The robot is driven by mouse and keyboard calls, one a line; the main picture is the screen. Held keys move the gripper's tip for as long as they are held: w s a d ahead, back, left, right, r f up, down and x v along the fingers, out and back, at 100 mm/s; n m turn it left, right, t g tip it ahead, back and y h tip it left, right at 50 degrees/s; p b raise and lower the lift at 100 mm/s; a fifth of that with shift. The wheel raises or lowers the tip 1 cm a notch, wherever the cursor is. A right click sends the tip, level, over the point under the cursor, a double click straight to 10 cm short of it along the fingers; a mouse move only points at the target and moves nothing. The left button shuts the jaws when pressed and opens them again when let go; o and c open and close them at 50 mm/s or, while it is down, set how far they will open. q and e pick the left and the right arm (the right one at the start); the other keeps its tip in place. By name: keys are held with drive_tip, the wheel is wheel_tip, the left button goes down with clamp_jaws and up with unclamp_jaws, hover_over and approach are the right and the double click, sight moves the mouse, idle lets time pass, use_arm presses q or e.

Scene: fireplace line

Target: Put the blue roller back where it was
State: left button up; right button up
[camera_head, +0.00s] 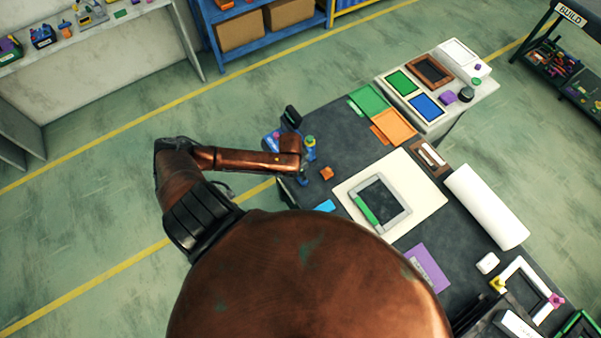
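My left arm comes in from the left and ends at the left edge of the dark table (335,120). My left gripper (299,168) is at the arm's end, seen from above, and its fingers are mostly hidden by the wrist. A small blue piece with a green-yellow top (310,147) shows right beside the wrist. Another blue item (271,142) shows just behind the arm at the table's edge. Both are too small to tell which is the blue roller, or whether the gripper holds one. My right gripper is not in view.
A screen frame (404,218) with a green bar lies on a cream sheet (434,183). A small orange block (327,173), an orange sheet (396,127), a green sheet (367,99), a purple sheet (428,268) and a white paper roll (487,207) are also on the table.

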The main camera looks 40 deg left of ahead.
use_arm(q)
drive_tip(key=shift+o, duration=1.1)
drive_tip(key=o, duration=0.5)
drive_tip(key=shift+c, duration=0.2)
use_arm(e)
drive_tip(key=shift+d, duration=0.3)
use_arm(q)
drive_tip(key=shift+c, duration=0.5)
drive_tip(key=shift+c, duration=1.1)
